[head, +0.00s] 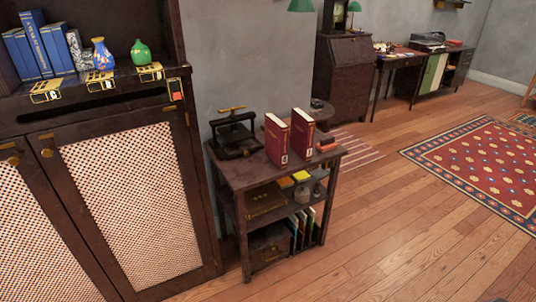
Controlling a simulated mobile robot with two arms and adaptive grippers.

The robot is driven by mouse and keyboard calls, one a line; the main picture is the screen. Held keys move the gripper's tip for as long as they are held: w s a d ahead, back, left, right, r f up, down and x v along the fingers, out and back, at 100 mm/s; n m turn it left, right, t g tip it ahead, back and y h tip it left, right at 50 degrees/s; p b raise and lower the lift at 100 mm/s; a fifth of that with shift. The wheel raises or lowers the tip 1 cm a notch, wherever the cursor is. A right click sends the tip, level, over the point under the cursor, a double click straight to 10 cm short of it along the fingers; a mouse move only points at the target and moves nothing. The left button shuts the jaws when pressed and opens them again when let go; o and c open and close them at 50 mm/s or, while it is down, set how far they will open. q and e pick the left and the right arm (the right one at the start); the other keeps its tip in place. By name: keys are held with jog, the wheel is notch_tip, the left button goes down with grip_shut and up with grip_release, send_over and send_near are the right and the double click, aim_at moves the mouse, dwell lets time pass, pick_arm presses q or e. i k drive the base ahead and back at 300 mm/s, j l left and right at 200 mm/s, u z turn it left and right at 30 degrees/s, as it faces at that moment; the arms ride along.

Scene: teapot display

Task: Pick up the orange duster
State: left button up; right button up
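A small orange block with a dark part (327,143) lies on the top of a dark wooden side table (235,172), near its right edge and to the right of two upright red books. It looks like the orange duster, but it is too small to be sure. Neither of my grippers is in view.
Two red books (277,141) (302,134) and a dark press with a brass handle (234,134) stand on the table top. A tall dark cabinet (188,190) with woven doors stands at left. Open wooden floor (400,235) lies in front and right. A red patterned rug (485,165) lies further back.

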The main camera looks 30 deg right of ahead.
aim_at(327, 143)
jog(key=z, duration=1.35)
jog(key=u, duration=1.85)
jog(key=z, duration=1.85)
